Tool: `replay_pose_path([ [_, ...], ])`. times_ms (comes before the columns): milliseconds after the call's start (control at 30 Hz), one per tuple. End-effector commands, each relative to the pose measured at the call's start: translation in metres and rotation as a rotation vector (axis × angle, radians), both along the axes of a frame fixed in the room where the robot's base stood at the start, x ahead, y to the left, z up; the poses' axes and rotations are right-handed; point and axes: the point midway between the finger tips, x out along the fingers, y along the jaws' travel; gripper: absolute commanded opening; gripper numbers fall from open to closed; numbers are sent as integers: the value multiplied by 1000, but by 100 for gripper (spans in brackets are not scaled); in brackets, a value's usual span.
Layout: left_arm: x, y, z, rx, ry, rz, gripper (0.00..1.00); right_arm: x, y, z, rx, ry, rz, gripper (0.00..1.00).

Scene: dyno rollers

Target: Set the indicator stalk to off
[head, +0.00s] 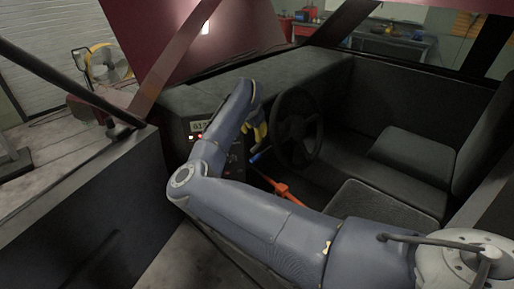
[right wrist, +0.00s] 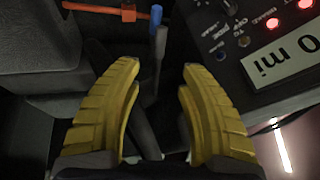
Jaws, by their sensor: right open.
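My right gripper (head: 258,122) reaches in beside the steering wheel (head: 296,128) and is partly hidden behind my own forearm in the head view. In the right wrist view its two yellow fingers (right wrist: 160,70) are spread apart with nothing held between them. The blue tip also shows in the head view (head: 256,156), below the gripper. My left gripper is out of view.
A dashboard panel (right wrist: 238,45) with red lights, knobs and a "0 mi" display (right wrist: 290,52) lies close to the right finger. An orange lever (head: 284,190) is below the wheel. Seats (head: 405,157) are at the right. The door (head: 85,205) is at the left.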

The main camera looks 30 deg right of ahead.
Motion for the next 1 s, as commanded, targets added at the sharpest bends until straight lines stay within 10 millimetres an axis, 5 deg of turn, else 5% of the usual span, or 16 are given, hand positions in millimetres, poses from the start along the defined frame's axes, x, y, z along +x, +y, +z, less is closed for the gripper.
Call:
replay_pose_path([
  [500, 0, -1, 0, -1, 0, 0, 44, 29, -27, -83, -1, 1, 1, 41],
  [1000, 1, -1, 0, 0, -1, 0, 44, 41, -36, -115, -1, 0, 0, 41],
])
